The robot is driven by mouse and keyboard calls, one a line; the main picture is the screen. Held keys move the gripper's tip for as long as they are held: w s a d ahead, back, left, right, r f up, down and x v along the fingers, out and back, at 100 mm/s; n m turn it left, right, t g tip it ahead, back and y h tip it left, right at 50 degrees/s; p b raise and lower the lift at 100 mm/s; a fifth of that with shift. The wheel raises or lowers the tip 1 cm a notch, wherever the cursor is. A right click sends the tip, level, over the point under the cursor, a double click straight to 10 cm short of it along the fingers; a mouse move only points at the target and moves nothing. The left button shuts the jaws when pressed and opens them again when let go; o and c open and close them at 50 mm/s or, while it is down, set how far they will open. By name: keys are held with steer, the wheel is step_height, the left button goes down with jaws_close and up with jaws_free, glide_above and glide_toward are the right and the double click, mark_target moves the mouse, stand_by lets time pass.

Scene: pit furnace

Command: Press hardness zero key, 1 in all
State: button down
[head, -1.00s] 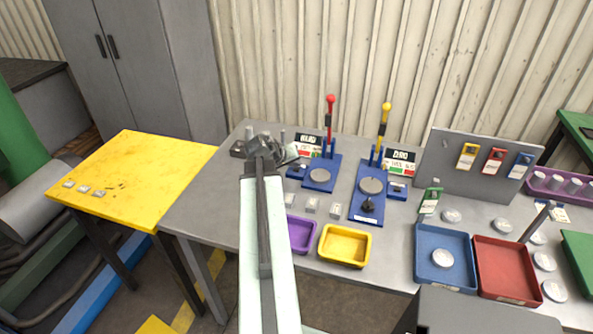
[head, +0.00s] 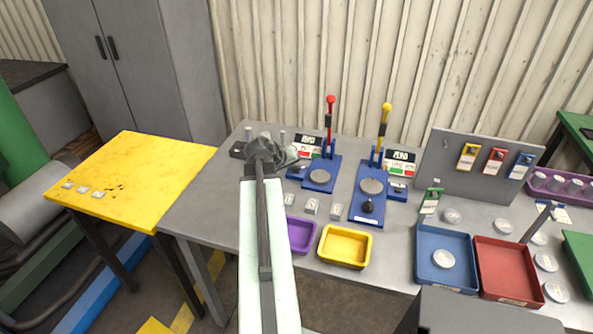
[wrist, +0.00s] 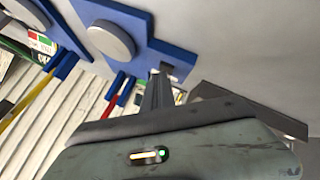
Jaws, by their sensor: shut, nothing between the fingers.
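Two lever presses with blue bases stand on the grey bench. The left one (head: 322,176) has a red lever, and the right one (head: 368,202) has a yellow lever. Each has a small display behind it, the left display (head: 308,146) and the right display (head: 399,162); their text is too small to read surely. A small blue key box (head: 297,172) sits at the left press's left side, and another (head: 397,190) at the right press's right. My gripper (wrist: 160,78) is shut and empty, its tips close to the left key box (wrist: 178,60); contact cannot be told.
Small pale blocks (head: 311,206), a purple tray (head: 301,235) and a yellow tray (head: 344,246) lie in front of the presses. Blue (head: 424,268) and red (head: 489,284) trays stand to the right. A grey panel (head: 470,180) holds coloured tags. A yellow table (head: 150,175) is at left.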

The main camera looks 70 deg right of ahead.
mark_target(295, 171)
steer(key=shift+r+p, duration=0.8)
step_height(295, 171, up, 5)
steer(key=p, duration=0.5)
steer(key=shift+r, duration=0.15)
stand_by(0.5)
